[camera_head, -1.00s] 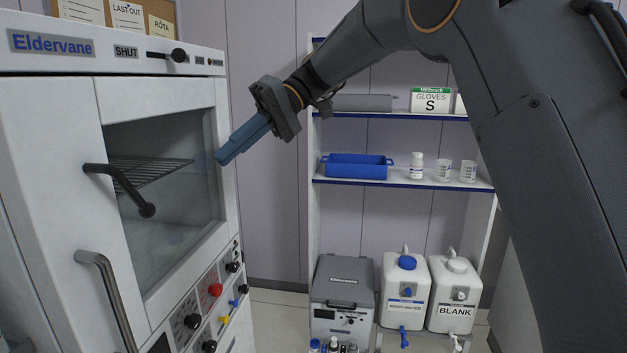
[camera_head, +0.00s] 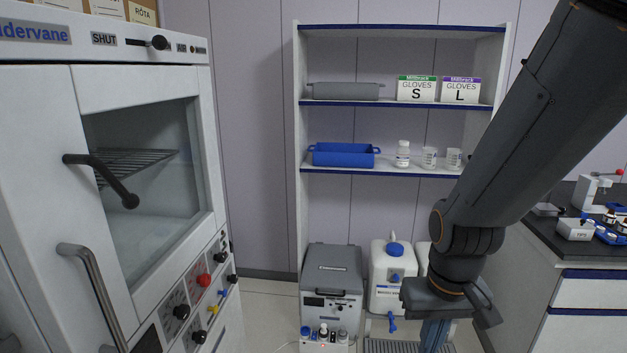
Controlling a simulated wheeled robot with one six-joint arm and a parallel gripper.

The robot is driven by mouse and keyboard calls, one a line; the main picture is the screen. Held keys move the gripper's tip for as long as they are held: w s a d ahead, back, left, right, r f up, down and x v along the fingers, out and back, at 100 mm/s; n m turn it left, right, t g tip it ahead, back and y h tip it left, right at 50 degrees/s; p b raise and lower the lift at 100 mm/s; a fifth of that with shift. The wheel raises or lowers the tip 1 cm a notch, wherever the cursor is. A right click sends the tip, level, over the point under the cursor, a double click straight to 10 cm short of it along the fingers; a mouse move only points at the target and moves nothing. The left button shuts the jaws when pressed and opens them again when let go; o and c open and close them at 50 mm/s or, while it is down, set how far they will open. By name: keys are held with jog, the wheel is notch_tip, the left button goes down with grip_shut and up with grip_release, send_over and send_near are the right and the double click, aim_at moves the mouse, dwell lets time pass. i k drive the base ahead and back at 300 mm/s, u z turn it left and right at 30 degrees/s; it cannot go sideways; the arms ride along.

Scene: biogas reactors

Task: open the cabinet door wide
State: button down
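The white Eldervane cabinet (camera_head: 35,110) stands at the left. Its door (camera_head: 97,240) has a glass window (camera_head: 150,170) with a wire shelf behind it, and looks closed. A dark lever handle (camera_head: 100,180) slants down across the window's left side. A steel pull handle (camera_head: 95,300) is lower on the front. My gripper (camera_head: 435,335) points down at the lower right, well away from both handles, in front of the white containers. Its blue-grey fingers run off the bottom edge. I see nothing held, but the gap between the fingers does not show.
Shelving (camera_head: 400,103) at the back holds glove boxes, a blue tray (camera_head: 343,155) and small bottles. A grey-lidded unit (camera_head: 331,285) and a white container (camera_head: 392,275) stand below. A dark-topped bench (camera_head: 560,240) is at the right. Floor (camera_head: 265,315) shows beside the cabinet.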

aim_at(56, 241)
jog(key=u, duration=2.25)
jog(key=k, duration=0.9)
jog(key=z, duration=1.1)
jog(key=i, duration=0.5)
